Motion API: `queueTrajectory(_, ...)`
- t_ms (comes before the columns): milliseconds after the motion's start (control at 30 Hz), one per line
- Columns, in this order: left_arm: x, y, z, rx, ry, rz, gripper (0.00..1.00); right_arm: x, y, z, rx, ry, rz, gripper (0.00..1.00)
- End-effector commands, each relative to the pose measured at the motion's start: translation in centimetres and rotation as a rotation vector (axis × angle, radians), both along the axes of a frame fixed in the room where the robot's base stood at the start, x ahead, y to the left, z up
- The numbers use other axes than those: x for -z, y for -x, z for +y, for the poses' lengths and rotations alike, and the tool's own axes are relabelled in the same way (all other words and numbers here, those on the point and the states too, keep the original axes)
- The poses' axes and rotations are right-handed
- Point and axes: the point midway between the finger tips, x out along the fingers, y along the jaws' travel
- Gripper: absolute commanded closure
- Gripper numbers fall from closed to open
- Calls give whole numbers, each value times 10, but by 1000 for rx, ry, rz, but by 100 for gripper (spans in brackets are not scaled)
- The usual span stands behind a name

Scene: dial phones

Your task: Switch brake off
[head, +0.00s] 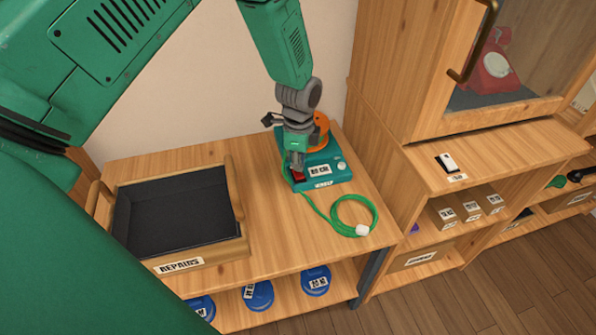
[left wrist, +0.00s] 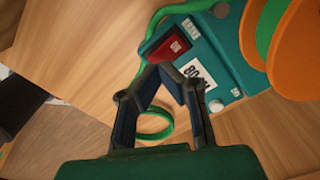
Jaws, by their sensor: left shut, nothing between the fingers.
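The teal device (head: 335,171) stands on the wooden bench, with an orange disc (head: 321,130) at its back. A red rocker switch (head: 299,177) sits at its front left corner; it also shows in the left wrist view (left wrist: 160,48). White labels and a round pale knob (head: 341,166) are beside it. My left gripper (head: 297,166) points down at the red switch, shut and empty. In the left wrist view its fingertips (left wrist: 163,70) meet close beside the switch; whether they touch it I cannot tell. My right gripper is not in view.
A green cord (head: 336,212) with a white plug (head: 362,230) lies coiled at the device's front. A dark tray marked REPAIRS (head: 180,264) stands left. A cabinet (head: 420,75) with a red phone (head: 490,72) rises at right. Bare bench lies between tray and device.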

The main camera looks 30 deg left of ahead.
Motion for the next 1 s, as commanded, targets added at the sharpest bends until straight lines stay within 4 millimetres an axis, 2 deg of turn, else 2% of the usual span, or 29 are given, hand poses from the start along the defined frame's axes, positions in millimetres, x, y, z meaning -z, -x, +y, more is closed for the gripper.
queueTrajectory(433,-1,0,-3,1,-4,0,100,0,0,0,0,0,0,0)
queueTrajectory(1000,7,0,-2,1,-2,0,100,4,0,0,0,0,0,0)
